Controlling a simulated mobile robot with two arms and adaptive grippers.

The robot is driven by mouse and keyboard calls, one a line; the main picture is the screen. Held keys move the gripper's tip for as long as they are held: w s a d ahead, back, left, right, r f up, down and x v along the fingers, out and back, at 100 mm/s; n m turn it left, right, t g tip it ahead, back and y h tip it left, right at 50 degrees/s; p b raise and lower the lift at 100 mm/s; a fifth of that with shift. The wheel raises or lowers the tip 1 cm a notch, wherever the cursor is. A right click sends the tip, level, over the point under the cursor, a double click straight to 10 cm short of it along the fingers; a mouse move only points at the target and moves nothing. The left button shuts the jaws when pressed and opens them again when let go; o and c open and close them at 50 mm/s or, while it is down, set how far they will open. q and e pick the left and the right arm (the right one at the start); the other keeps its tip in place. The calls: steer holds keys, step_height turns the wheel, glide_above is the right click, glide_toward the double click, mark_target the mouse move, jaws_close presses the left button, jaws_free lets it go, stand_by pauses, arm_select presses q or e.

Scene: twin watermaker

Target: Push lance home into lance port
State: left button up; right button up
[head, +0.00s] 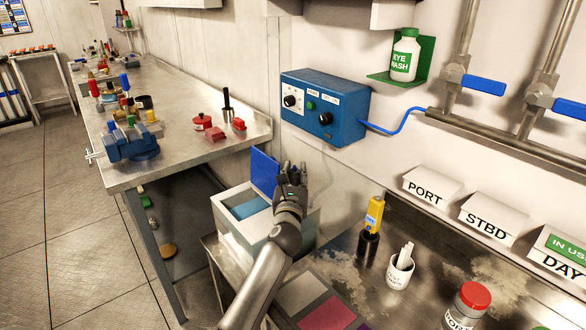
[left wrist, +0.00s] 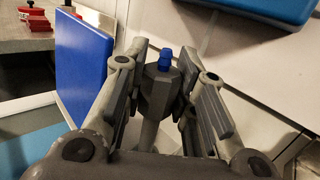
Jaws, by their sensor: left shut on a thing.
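My left gripper (head: 291,174) is raised above the white box (head: 240,238) and just right of its upright blue lid (head: 264,173). In the left wrist view its fingers (left wrist: 162,80) are closed around a grey, faceted piece with a blue tip (left wrist: 164,52), which looks like the lance (left wrist: 160,88). The tip points away from the palm, between the fingers. In the head view the gripper hides most of the held piece. I cannot make out a lance port in either view. My right gripper is not in view.
A blue control box (head: 325,107) is on the wall above the gripper. A yellow meter (head: 374,214), a white cup (head: 399,272) and a red-capped bottle (head: 466,306) stand on the right counter. A vise (head: 132,143) and several tools crowd the left bench (head: 180,160).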

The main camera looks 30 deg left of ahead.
arm_select(q)
steer(key=shift+g+h, duration=0.5)
steer(key=shift+w+d+f+p, duration=0.15)
steer(key=shift+f+p, duration=0.5)
steer(key=shift+w+d+f+p, duration=0.1)
steer(key=shift+f+p, duration=0.55)
steer(key=shift+f, duration=0.05)
steer(key=shift+w+d+f+p, duration=0.15)
steer(key=shift+f+p, duration=0.5)
steer(key=shift+w+r+p, duration=0.1)
steer(key=shift+r+p, duration=0.5)
steer(key=shift+r, duration=0.15)
steer(key=shift+c, duration=0.3)
steer(key=shift+r+p, duration=0.55)
steer(key=shift+r, duration=0.15)
steer(key=shift+a+r+p, duration=0.2)
steer(key=shift+r+p, duration=0.95)
steer(key=shift+p, duration=0.75)
